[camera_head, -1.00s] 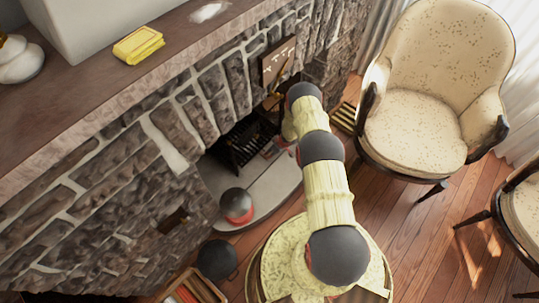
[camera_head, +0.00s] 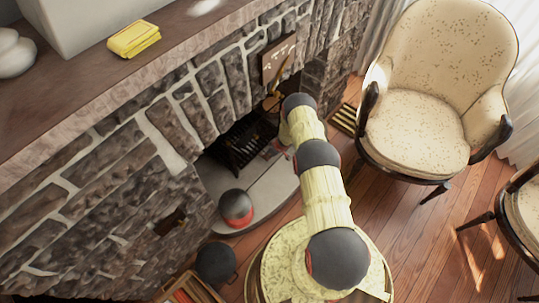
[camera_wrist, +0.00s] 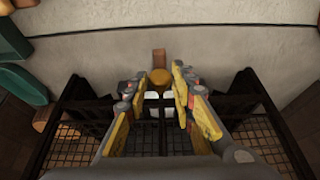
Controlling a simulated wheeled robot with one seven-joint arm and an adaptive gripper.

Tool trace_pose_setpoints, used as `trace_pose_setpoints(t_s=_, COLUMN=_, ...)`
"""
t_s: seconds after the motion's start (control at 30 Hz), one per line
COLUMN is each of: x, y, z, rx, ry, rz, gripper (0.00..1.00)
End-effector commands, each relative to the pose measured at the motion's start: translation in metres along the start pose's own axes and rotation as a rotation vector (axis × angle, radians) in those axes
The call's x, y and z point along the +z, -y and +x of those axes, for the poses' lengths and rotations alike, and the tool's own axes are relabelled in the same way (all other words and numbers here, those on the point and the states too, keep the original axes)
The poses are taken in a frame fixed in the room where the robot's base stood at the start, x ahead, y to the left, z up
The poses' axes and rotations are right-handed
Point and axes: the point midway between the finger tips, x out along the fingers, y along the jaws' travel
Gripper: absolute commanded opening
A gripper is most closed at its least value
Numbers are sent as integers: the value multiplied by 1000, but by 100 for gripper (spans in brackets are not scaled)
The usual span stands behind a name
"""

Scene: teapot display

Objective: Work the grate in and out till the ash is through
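The black metal grate (camera_head: 240,150) stands in the fireplace opening in the head view. Its dark bars (camera_wrist: 255,105) frame both sides of the wrist view, with mesh below. My gripper (camera_wrist: 160,83) is over the grate, its yellow and grey fingers apart. A round brass-coloured knob (camera_wrist: 160,77) shows between the fingertips, with a pale block (camera_wrist: 153,105) below it. I cannot tell whether the fingers press on either one. In the head view my arm hides the gripper. Ash cannot be made out.
A cream armchair (camera_head: 415,125) stands right of my arm. The stone wall (camera_head: 110,210) and mantel (camera_head: 75,85) bound the left. Wooden floor (camera_head: 400,235) is open between.

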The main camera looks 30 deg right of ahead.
Motion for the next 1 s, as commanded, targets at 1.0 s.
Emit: trace_pose_setpoints(t_s=1.0, x=-7, y=1, z=4, rx=-2, ry=-1, rz=-3, gripper=0)
